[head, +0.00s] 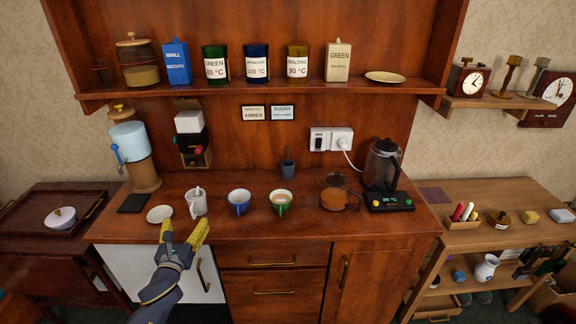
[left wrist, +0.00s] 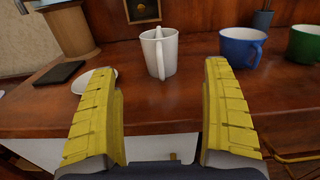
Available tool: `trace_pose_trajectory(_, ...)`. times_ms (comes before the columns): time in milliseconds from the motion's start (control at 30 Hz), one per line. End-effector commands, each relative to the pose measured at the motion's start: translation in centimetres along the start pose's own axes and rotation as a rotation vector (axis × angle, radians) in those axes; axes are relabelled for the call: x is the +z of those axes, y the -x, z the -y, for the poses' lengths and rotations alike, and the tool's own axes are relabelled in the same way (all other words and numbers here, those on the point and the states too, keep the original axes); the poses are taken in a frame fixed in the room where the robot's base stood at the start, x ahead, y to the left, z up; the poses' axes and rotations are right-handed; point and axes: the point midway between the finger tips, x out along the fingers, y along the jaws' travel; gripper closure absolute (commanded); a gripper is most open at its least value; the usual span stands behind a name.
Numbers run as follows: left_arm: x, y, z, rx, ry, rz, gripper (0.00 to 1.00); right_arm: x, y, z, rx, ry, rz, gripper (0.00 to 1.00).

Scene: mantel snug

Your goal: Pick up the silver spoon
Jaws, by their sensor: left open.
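A pale, thin handle that looks like the silver spoon (head: 198,190) stands up out of the white mug (head: 196,206). Its lower part is hidden inside the mug. In the left wrist view the spoon (left wrist: 158,33) rises above the rim of the mug (left wrist: 162,58), which stands beyond my fingers. My left gripper (head: 184,230) has yellow fingers spread open and empty, at the counter's front edge just before the mug. It also shows in the left wrist view (left wrist: 168,110), with the mug between its fingertips in the picture but apart from them. My right gripper is not in view.
A small plate (head: 160,214) lies left of the mug. A blue cup (head: 239,202) and a green cup (head: 281,202) stand to its right. A dark flat pad (head: 134,203) is farther left. A glass kettle (head: 382,167) stands at the counter's right.

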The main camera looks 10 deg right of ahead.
Motion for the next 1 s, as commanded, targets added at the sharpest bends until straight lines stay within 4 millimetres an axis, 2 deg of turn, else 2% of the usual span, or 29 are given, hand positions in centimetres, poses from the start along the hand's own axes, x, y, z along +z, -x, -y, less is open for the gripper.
trace_pose_trajectory(67,0.0,0.0,0.0,0.000,0.000,0.000,0.22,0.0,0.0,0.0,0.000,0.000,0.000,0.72)
trace_pose_trajectory(467,0.0,0.0,0.0,0.000,0.000,0.000,0.68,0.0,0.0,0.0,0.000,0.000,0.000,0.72)
trace_pose_trajectory(767,0.5,-0.3,0.2,-0.002,-0.002,0.008,0.68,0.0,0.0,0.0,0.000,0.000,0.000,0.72)
trace_pose_trajectory(867,2.2,-1.2,1.1,-0.007,-0.008,0.032,0.68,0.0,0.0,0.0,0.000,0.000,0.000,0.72)
trace_pose_trajectory(933,4.1,-2.2,1.8,-0.010,-0.005,0.057,0.68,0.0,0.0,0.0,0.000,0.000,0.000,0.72)
trace_pose_trajectory(1000,6.2,-3.2,1.7,-0.009,0.057,0.076,0.68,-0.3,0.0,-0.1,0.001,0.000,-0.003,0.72)
